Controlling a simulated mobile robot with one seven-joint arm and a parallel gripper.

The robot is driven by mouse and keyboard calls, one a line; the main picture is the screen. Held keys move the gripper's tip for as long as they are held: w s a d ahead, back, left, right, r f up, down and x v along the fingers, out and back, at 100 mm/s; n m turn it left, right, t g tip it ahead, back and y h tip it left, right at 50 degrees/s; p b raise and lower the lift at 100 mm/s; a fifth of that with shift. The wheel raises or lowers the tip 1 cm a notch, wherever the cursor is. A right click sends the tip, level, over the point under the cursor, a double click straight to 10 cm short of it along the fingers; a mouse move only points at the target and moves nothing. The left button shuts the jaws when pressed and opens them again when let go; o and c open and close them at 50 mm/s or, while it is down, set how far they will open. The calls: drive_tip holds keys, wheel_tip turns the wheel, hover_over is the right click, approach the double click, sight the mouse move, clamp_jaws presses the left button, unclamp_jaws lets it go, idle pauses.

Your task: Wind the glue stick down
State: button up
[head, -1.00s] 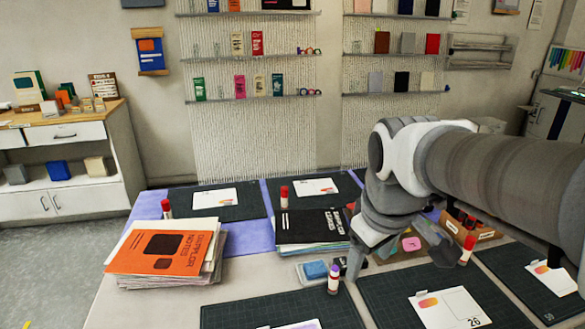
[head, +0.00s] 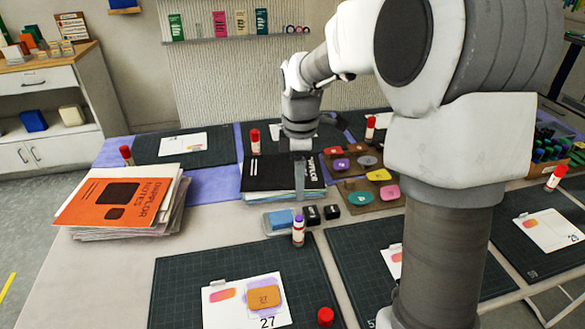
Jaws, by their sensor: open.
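The uncapped glue stick (head: 298,231) stands upright at the top right of the near-left cutting mat, in the head view. It has a white body with a red band, and purple glue shows above its rim. A red cap (head: 325,317) sits apart from it near the mat's lower right. My gripper (head: 312,165) is open over the dark booklet stack, behind the glue stick and apart from it. Its fingers show only partly, and I cannot tell whether they touch the stack.
A blue sponge in a tray (head: 280,221) and small black blocks (head: 321,214) lie just behind the glue stick. The near-left mat (head: 180,290) holds a card (head: 222,310) with purple glue and an orange piece. Orange-covered papers (head: 118,205) are at left. Other glue sticks stand capped in red.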

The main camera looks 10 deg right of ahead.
sight(298, 231)
wheel_tip(298, 231, down, 18)
drive_tip(key=b, duration=0.4)
drive_tip(key=shift+r, duration=0.25)
drive_tip(key=shift+c, duration=0.2)
clamp_jaws()
idle(0.4)
